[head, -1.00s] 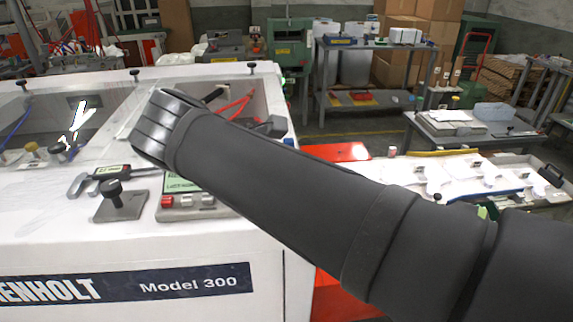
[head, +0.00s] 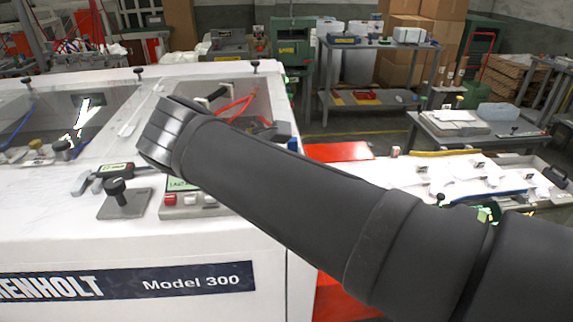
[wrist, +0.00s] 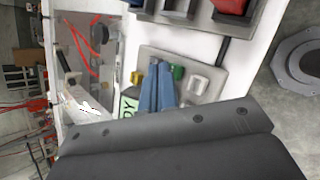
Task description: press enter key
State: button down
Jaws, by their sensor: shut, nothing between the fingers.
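A grey control panel (head: 175,212) sits on the white machine's top. In the head view it shows a red key (head: 169,200), grey keys (head: 190,199) and part of a green display (head: 177,184); my arm hides the rest. No key label is readable. Contact cannot be told. My arm hides the fingertips in the head view.
A black knob on a plate (head: 117,190) and a caliper-like tool (head: 108,174) lie left of the panel.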

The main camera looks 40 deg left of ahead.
jog(key=shift+f, duration=0.4)
jog(key=shift+r, duration=0.15)
dwell(0.4)
jog(key=shift+r, duration=0.75)
jog(key=shift+r, duration=0.1)
jog(key=shift+r, duration=2.4)
notch_tip(320, 180, up, 4)
jog(key=shift+f, duration=0.1)
jog(key=shift+f, duration=0.15)
